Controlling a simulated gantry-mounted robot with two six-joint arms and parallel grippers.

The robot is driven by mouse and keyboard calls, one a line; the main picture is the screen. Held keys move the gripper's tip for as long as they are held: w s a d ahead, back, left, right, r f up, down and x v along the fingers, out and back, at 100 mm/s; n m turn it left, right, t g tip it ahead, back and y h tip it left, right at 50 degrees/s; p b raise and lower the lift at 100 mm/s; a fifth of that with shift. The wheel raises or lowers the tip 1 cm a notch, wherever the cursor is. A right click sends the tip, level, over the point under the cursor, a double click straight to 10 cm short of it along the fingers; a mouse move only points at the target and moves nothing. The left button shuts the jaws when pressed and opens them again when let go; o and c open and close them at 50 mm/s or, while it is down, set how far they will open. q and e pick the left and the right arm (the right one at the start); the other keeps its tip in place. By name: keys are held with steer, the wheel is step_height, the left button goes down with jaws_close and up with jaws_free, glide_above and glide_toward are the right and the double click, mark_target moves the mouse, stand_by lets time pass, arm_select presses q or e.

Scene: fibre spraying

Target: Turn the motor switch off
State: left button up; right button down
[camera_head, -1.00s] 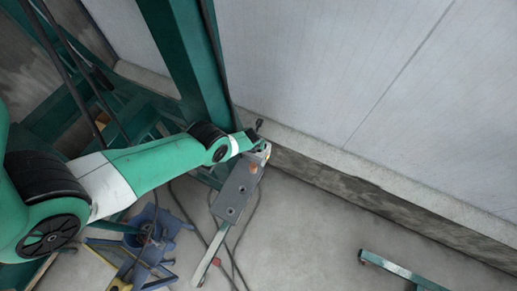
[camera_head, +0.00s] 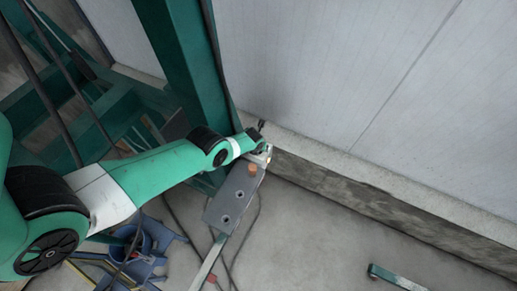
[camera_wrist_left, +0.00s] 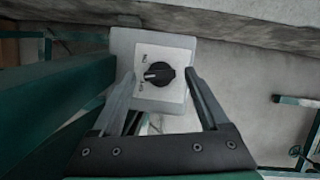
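The motor switch is a black rotary knob (camera_wrist_left: 160,74) on the white plate of a grey box (camera_wrist_left: 123,42) in the left wrist view. A white mark on the knob points left. Small sideways lettering sits beside it, the lower word apparently OFF. My left gripper (camera_wrist_left: 163,78) is open. Its two fingers show to the left and right of the knob, apart from it. In the head view my left arm ends at the upper end of a grey box (camera_head: 231,196), at the gripper (camera_head: 262,152). The knob is hidden there. My right gripper is not in view.
A green steel post (camera_head: 183,60) stands close beside my left arm, in front of a pale panel wall (camera_head: 330,70). Cables and a blue object (camera_head: 150,245) lie below the arm. A green bar (camera_head: 398,278) is at lower right. The concrete floor between is clear.

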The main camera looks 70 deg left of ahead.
arm_select(q)
jaws_close()
steer(key=n, duration=0.1)
steer(key=n+b, duration=0.1)
steer(key=n+g+b, duration=0.1)
steer(key=shift+w+d+f+y, duration=0.1)
steer(key=shift+w+f+y, duration=0.1)
steer(key=shift+f+y, duration=0.1)
steer(key=shift+r+n+b, duration=0.1)
steer(key=shift+n+b, duration=0.2)
steer(key=shift+n, duration=0.3)
steer(key=shift+r+n+g, duration=0.15)
steer(key=shift+n+g, duration=0.15)
steer(key=shift+o, duration=0.6)
jaws_free()
steer(key=shift+r, duration=0.1)
